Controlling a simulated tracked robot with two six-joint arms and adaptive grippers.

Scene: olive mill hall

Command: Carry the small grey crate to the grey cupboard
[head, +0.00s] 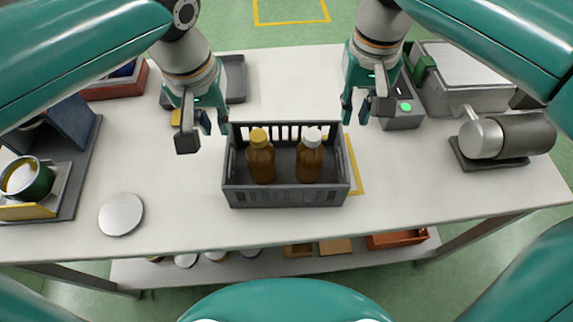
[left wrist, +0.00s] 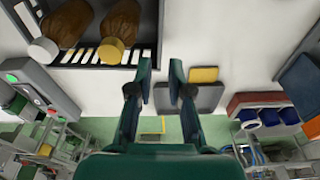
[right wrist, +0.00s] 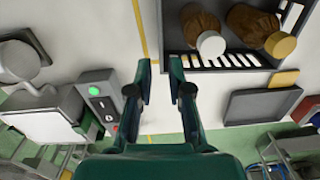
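The small grey crate (head: 287,194) stands on the white table in the middle of the head view. It holds two brown bottles, one with a yellow cap (head: 259,158) and one with a white cap (head: 310,158). The crate also shows in the left wrist view (left wrist: 92,62) and the right wrist view (right wrist: 216,57). My left gripper (head: 205,127) is open and empty, beyond and left of the crate's far left corner. My right gripper (head: 357,112) is open and empty, near the far right corner. Neither touches the crate. I cannot make out the grey cupboard.
A grey tray (head: 235,80) lies behind the crate. A control box with a green button (head: 404,107) and a scale-like machine (head: 462,75) stand right. A metal grinder (head: 505,137) is further right. A round disc (head: 121,214) lies left. The near table front is mostly clear.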

